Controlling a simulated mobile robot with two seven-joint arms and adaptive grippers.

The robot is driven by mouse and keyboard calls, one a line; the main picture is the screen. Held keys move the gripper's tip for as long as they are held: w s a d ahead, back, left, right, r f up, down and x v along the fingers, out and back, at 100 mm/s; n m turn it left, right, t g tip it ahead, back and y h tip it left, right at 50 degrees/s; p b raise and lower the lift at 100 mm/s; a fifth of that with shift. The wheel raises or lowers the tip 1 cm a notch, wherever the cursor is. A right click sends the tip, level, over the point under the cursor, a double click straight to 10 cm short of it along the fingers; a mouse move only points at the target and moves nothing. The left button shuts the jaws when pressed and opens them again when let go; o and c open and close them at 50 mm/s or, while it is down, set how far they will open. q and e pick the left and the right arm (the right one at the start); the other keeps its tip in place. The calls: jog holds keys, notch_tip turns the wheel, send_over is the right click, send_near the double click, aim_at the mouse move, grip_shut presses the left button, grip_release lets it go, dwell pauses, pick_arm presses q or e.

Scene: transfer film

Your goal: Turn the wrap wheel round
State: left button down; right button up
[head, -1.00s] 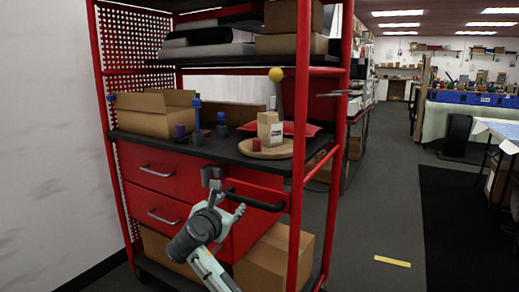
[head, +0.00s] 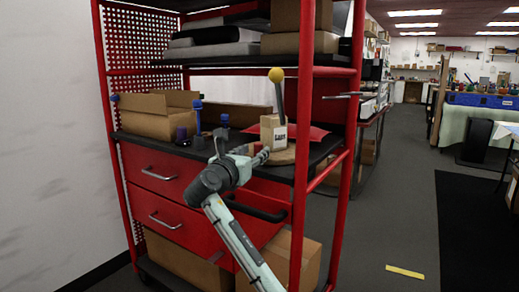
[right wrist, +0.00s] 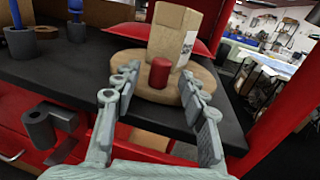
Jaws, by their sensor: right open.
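The wrap wheel is a round wooden disc (right wrist: 133,60) with an upright red peg (right wrist: 159,73) near its front edge and a cardboard box (right wrist: 172,40) standing on it. In the head view the disc (head: 283,157) lies on the black shelf top, partly hidden by my right gripper (head: 248,155). In the right wrist view my right gripper (right wrist: 159,80) is open, its fingers pointing at the disc. The red peg shows between the fingertips with clear space on both sides; I cannot tell how deep it lies between them. My left gripper is not in view.
A lever with a yellow ball (head: 276,75) rises behind the box. A red rack post (head: 304,130) stands close to the right of the wheel. Blue-topped posts (head: 197,115) and an open carton (head: 158,115) occupy the shelf's left. A black drawer handle (head: 255,210) sits below.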

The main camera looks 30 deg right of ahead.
aim_at(257, 150)
jog(key=shift+x, duration=1.95)
grip_shut()
